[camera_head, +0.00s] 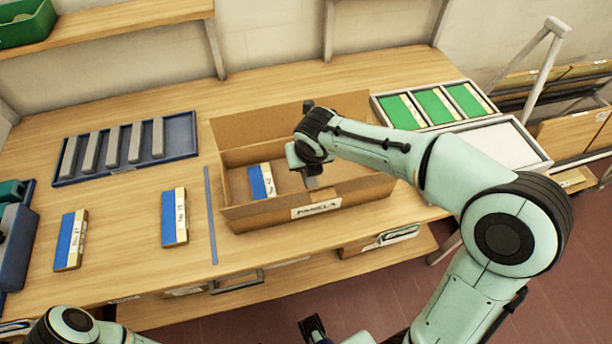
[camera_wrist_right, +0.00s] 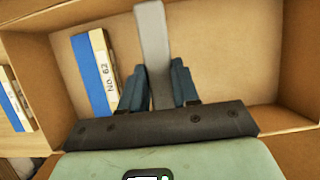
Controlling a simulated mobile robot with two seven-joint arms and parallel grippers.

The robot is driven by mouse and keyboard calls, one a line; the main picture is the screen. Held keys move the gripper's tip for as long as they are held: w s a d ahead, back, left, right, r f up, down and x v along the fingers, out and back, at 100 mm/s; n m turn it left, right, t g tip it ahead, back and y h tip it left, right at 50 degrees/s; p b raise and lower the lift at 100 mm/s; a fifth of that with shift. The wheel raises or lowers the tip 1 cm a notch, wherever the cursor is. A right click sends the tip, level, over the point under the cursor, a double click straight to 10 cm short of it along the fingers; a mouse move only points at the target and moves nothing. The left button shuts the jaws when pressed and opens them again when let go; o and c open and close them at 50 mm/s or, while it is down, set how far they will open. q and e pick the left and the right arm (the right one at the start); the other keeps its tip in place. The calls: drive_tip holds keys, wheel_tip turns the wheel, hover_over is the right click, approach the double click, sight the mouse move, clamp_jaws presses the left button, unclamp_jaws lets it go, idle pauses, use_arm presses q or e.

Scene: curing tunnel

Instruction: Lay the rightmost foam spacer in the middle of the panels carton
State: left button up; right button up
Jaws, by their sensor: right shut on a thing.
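The panels carton (camera_head: 275,211) stands open on the table, its front label partly readable. A blue-and-white panel (camera_head: 262,182) lies in its left part; the right wrist view shows the panel (camera_wrist_right: 92,72) marked No. 62. My right gripper (camera_head: 308,172) is down in the carton, shut on a grey foam spacer (camera_wrist_right: 152,40), to the right of the panel and apart from it. Whether the spacer touches the carton floor is unclear. Several more grey spacers (camera_head: 158,138) lie in a blue tray (camera_head: 184,140). A dark part, perhaps my left gripper (camera_head: 314,328), shows at the bottom edge.
Two blue-and-white panels (camera_head: 174,217) (camera_head: 70,240) lie on the table left of a blue strip (camera_head: 210,215). A case of green panels (camera_head: 434,106) and a white tray (camera_head: 503,143) are at the right. A green bin (camera_head: 25,25) sits on the shelf.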

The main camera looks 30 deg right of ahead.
wheel_tip(320, 180, down, 6)
drive_tip(key=shift+r+b, duration=0.25)
drive_tip(key=shift+b, duration=0.35)
drive_tip(key=shift+f, duration=0.15)
drive_tip(key=o, duration=1)
drive_tip(key=shift+r, duration=0.5)
drive_tip(key=p+v, duration=0.2)
drive_tip(key=v, duration=0.9)
drive_tip(key=shift+s+a+r, duration=0.1)
drive_tip(key=shift+s+r, duration=0.05)
drive_tip(key=shift+s, duration=0.05)
